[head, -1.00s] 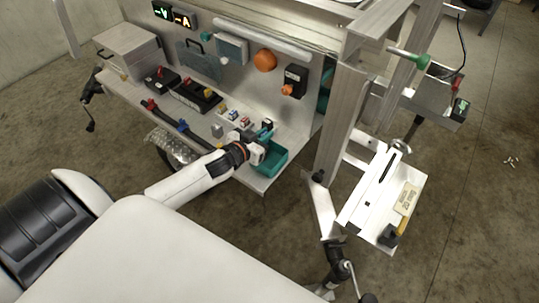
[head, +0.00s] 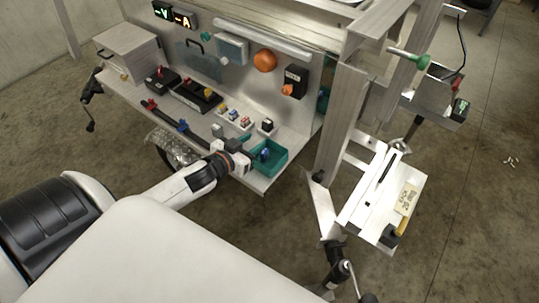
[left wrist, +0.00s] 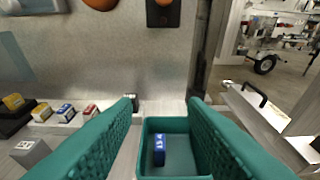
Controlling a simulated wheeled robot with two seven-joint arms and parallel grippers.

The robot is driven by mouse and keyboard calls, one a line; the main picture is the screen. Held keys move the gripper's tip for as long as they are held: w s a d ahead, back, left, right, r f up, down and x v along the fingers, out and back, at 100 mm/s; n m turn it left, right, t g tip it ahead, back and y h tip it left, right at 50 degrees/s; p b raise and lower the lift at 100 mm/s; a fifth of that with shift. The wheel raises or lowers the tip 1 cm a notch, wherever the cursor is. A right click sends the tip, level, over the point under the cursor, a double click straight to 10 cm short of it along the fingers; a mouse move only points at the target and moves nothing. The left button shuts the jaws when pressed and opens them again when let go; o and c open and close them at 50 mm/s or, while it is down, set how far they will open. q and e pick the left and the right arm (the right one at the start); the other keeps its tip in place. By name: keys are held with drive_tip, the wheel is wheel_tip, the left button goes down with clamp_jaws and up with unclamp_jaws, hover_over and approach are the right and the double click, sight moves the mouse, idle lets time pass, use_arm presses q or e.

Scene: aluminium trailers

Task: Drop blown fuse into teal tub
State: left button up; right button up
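The teal tub (head: 281,165) sits at the right front corner of the metal shelf; it also shows in the left wrist view (left wrist: 206,125). A blue fuse (head: 265,155) is inside the tub, towards its left side. It shows in the left wrist view (left wrist: 159,149) between my fingers, apart from both. My left gripper (head: 251,150) is at the tub's left edge. Its teal fingers (left wrist: 164,104) are spread wide with nothing between them. My right gripper is not in view.
A row of yellow, blue and red fuses (head: 233,117) stands left of the tub, with a small black block (head: 267,125) behind it. Black battery-like boxes (head: 197,95) stand farther left. An aluminium post (head: 340,125) rises right of the tub.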

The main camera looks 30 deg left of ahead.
use_arm(q)
drive_tip(key=v, duration=0.6)
idle(0.3)
drive_tip(key=s+a+f+g+y, duration=0.1)
drive_tip(key=s+f+g, duration=0.4)
drive_tip(key=f, duration=1)
drive_tip(key=s+a+f+g+y, duration=0.15)
drive_tip(key=s+f, duration=0.55)
drive_tip(key=f, duration=0.9)
drive_tip(key=s+d+f+g, duration=0.2)
drive_tip(key=s+d+f, duration=0.2)
drive_tip(key=s, duration=0.3)
drive_tip(key=s+d+f+m+g+h, duration=0.1)
drive_tip(key=s+d+f+g, duration=0.1)
drive_tip(key=s+d+f, duration=0.2)
drive_tip(key=s+d+f+g, duration=0.3)
drive_tip(key=s+f, duration=0.4)
drive_tip(key=s, duration=0.3)
drive_tip(key=shift+d+m, duration=0.4)
drive_tip(key=shift+d, duration=0.25)
